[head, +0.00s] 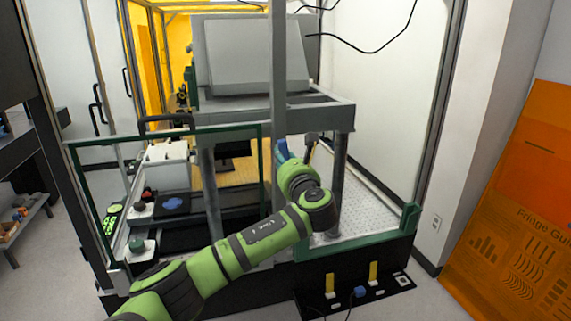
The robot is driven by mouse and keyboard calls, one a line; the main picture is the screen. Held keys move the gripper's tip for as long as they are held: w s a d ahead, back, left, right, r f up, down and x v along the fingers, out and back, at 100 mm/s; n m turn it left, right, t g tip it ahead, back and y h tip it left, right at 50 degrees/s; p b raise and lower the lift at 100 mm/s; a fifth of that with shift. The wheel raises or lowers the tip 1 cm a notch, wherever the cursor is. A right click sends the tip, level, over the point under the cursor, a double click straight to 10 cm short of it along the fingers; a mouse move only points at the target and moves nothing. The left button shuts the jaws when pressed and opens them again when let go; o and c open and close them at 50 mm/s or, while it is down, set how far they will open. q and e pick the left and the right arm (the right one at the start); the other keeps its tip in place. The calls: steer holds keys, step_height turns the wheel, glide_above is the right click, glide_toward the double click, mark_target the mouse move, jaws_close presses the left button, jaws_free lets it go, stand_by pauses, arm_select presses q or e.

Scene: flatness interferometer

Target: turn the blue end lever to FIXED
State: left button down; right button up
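A blue upright piece (283,149), which looks like the blue end lever, shows just above the wrist of my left arm, beside the grey vertical post. Its lower part is hidden, and its setting and any FIXED marking cannot be read. My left arm reaches in from the lower left through the open front of the machine. Its green wrist is right in front of the blue piece. The fingers of my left gripper are hidden behind the wrist, so I cannot tell whether they touch the blue piece. My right gripper is not in view.
A green-framed clear panel (264,135) stands left of the wrist. A perforated plate (375,195) lies to the right, under a grey bridge (335,117). A low black panel (345,301) with yellow handles stands in front. An orange board (510,210) is at the right.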

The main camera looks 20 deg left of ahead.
arm_select(q)
steer(key=shift+s+a+f+n+b, duration=0.15)
steer(key=shift+f+n+b, duration=0.25)
steer(key=shift+n+b, duration=1.95)
steer(key=shift+s+a+f+n+b, duration=0.1)
steer(key=shift+a+f+n+b, duration=0.2)
steer(key=shift+n+b, duration=2.05)
steer(key=shift+s+a+f+n+b, duration=0.1)
steer(key=shift+f+n+b, duration=0.35)
steer(key=shift+n+b, duration=1.9)
steer(key=shift+n+p, duration=0.65)
steer(key=shift+n, duration=0.3)
steer(key=c, duration=0.9)
jaws_free()
steer(key=v, duration=1.2)
